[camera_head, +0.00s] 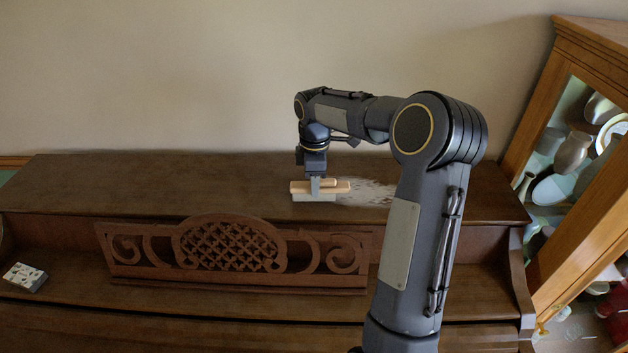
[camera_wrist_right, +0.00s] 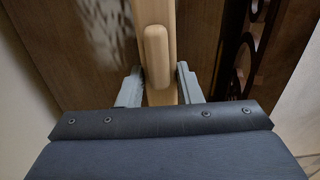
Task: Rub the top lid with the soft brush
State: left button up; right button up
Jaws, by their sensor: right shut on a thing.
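The soft brush (camera_head: 341,186) has a light wooden back and handle with pale bristles below. My right gripper (camera_head: 315,187) is shut on it and holds it level, bristles down, at the top lid. I cannot tell for certain whether the bristles press on the wood. In the right wrist view the brush (camera_wrist_right: 158,50) lies between the two grey fingers (camera_wrist_right: 159,88). The top lid (camera_head: 150,185) is dark brown wood. A pale dusty patch (camera_head: 367,192) lies on it just right of the brush, partly hidden by my right arm. My left gripper is not in view.
A carved music desk (camera_head: 230,245) stands in front of the lid, below the brush. A small patterned box (camera_head: 25,277) sits on the left ledge. A glass cabinet (camera_head: 570,150) with dishes stands close on the right. The wall is behind. The lid's left part is clear.

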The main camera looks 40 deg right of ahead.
aim_at(344, 185)
jog(key=shift+s+d+r, duration=0.1)
jog(key=shift+s+d, duration=0.85)
jog(key=shift+d, duration=0.2)
jog(key=shift+s+d, duration=1.35)
jog(key=shift+d, duration=0.2)
jog(key=shift+s+d+p, duration=0.4)
jog(key=shift+s+d, duration=0.8)
jog(key=shift+d, duration=0.25)
jog(key=shift+s+d+p, duration=0.4)
jog(key=shift+s+d, duration=0.8)
jog(key=shift+d, duration=0.2)
jog(key=shift+s+d+f, duration=0.2)
jog(key=shift+s+d, duration=0.95)
jog(key=shift+d, duration=0.15)
jog(key=shift+s+d+r+p, duration=0.1)
jog(key=shift+s+d+p, duration=0.4)
jog(key=shift+s+d, duration=0.8)
jog(key=shift+s+d+r+p, duration=0.1)
jog(key=shift+s+d+p, duration=0.4)
jog(key=shift+s+d, duration=0.8)
jog(key=shift+w+d+f+p, duration=0.15)
jog(key=shift+w+d+p, duration=0.25)
jog(key=shift+w+d, duration=0.4)
jog(key=shift+w+a, duration=1.35)
jog(key=shift+a, duration=0.25)
